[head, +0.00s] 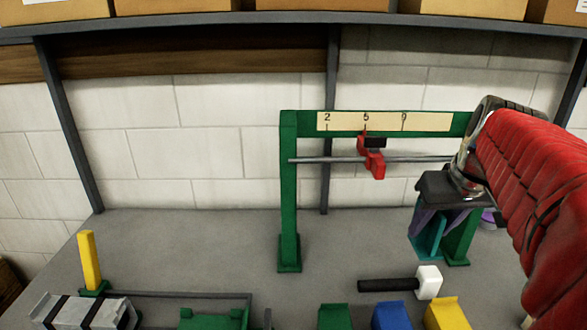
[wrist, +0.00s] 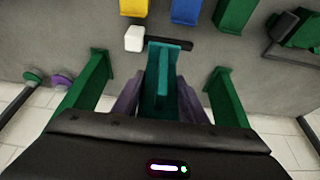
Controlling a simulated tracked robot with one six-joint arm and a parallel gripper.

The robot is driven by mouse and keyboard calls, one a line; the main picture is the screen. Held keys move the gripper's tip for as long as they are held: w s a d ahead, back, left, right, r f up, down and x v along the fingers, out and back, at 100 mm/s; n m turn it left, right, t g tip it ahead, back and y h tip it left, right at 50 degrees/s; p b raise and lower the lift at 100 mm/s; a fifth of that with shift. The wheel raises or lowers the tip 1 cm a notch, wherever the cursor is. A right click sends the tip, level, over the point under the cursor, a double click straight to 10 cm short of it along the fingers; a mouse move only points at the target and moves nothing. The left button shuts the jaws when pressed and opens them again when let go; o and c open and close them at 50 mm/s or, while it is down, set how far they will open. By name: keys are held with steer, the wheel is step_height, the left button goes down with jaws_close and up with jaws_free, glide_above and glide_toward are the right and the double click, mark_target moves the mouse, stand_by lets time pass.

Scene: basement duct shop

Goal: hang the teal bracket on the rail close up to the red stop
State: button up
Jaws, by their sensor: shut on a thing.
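The teal bracket (head: 431,236) is held pointing down in my gripper (head: 437,216), near the foot of the stand's right post and lower in the picture than the rail. In the wrist view the bracket (wrist: 162,75) sits between two purple fingers (wrist: 158,98), which are shut on it. The rail (head: 325,160) is a thin grey rod across the green stand. The red stop (head: 377,163) sits on the rail, under the scale's 5 mark. The rail's right end is hidden behind my arm, and the wrist view does not show the rail.
The green stand's left post (head: 289,190) and right post (head: 461,240) stand on the grey bench. A white-headed mallet (head: 428,282) lies in front. Green, blue (head: 390,316) and yellow blocks line the front edge.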

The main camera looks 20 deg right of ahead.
steer(key=shift+w, duration=0.15)
steer(key=w+d+f, duration=0.1)
steer(key=w+d, duration=0.1)
steer(key=w, duration=0.5)
steer(key=w+d+f, duration=0.1)
steer(key=w+d, duration=0.1)
steer(key=w, duration=0.6)
steer(key=shift+f, duration=0.15)
stand_by(1.7)
steer(key=o, duration=1.3)
